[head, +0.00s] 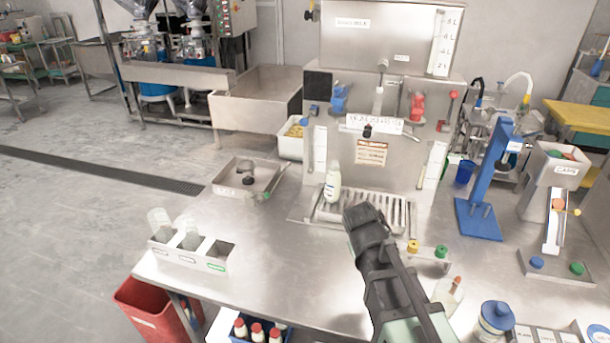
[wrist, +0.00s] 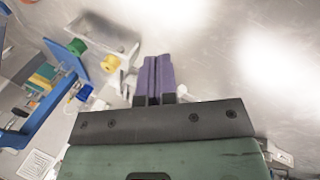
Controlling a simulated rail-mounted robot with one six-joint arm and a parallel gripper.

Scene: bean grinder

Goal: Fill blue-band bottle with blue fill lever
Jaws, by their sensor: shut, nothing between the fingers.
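A pale bottle (head: 333,182) stands upright at the left end of the slotted drip grate (head: 380,214) on the filling machine. I cannot make out a coloured band on it. A blue lever (head: 339,98) is on the machine's front, up and left of the central spout (head: 379,98). A red lever (head: 416,106) is on the right side. My gripper (head: 358,212) is in front of the grate, right of and nearer than the bottle, apart from it. Its purple fingers (wrist: 154,78) are together and empty in the wrist view. The levers and bottle are not visible there.
A small tray (head: 430,262) with yellow and green caps is right of my arm. A divided box (head: 190,252) with clear containers stands at front left. A shallow tray (head: 246,180) lies left of the machine. A blue stand (head: 490,185) rises at right. The front-middle steel table is clear.

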